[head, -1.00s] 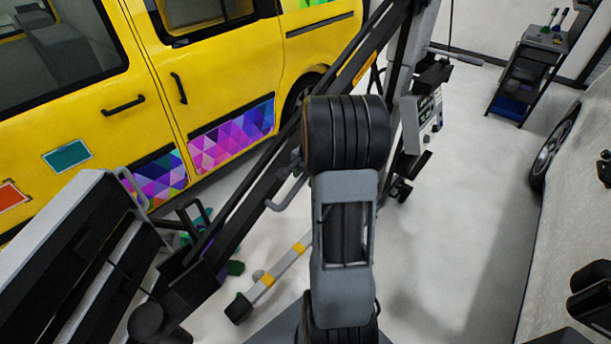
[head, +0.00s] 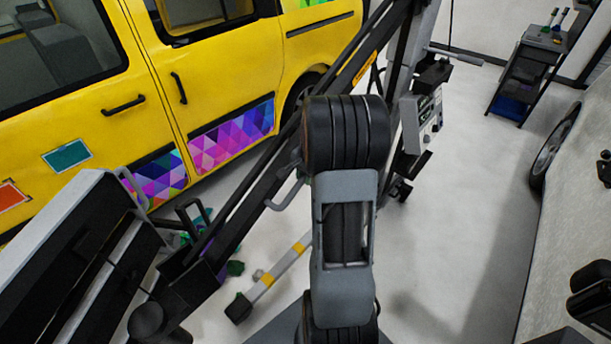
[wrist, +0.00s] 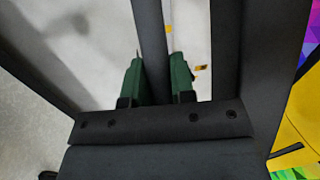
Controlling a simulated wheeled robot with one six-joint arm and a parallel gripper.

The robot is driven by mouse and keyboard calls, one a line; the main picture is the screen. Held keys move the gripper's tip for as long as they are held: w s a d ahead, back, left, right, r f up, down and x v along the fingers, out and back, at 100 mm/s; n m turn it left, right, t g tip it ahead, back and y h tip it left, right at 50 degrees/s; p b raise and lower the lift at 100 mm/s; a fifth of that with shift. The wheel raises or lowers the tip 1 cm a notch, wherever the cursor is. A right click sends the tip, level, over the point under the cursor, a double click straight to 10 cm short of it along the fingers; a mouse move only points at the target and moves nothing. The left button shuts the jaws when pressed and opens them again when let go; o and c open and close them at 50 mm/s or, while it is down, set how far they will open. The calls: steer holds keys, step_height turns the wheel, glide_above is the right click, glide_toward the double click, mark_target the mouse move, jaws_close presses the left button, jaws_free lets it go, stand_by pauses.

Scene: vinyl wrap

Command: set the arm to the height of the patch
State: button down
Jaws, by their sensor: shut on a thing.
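A long black boom arm (head: 250,190) of a wheeled stand runs diagonally from the upright post (head: 403,60) down to a black-and-silver panel head (head: 75,265) at lower left. A grey loop handle (head: 289,190) sits on the boom. A teal patch (head: 67,156) and an orange patch (head: 12,195) are on the yellow van's door; the panel head stands in front of and below the teal one. My gripper (wrist: 157,75) has green fingers shut on a dark bar (wrist: 150,35) in the wrist view. In the head view my arm hides it.
The yellow van (head: 230,60) stands behind the boom. A control box (head: 424,115) is on the post. A striped stand leg (head: 275,270) crosses the floor. A dark cart (head: 525,75) stands at far right, with a white car (head: 570,190) near it. Floor between is clear.

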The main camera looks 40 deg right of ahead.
steer(key=shift+y, duration=0.3)
steer(key=r+p, duration=0.1)
steer(key=a+r+p, duration=0.1)
steer(key=r, duration=0.1)
steer(key=a+r+p, duration=0.1)
steer(key=r, duration=0.1)
steer(key=shift+r, duration=0.1)
steer(key=shift+s+a+r, duration=0.1)
steer(key=shift+s+a, duration=0.25)
steer(key=shift+f, duration=0.25)
steer(key=c, duration=1.2)
jaws_free()
steer(key=shift+w+d+f, duration=0.2)
steer(key=shift+d, duration=0.15)
steer(key=shift+c, duration=0.2)
steer(key=shift+o, duration=1.3)
steer(key=shift+a+r, duration=0.1)
steer(key=shift+a, duration=0.05)
steer(key=shift+r, duration=0.1)
steer(key=v, duration=1.3)
steer(key=shift+r+b, duration=0.35)
steer(key=shift+b, duration=0.05)
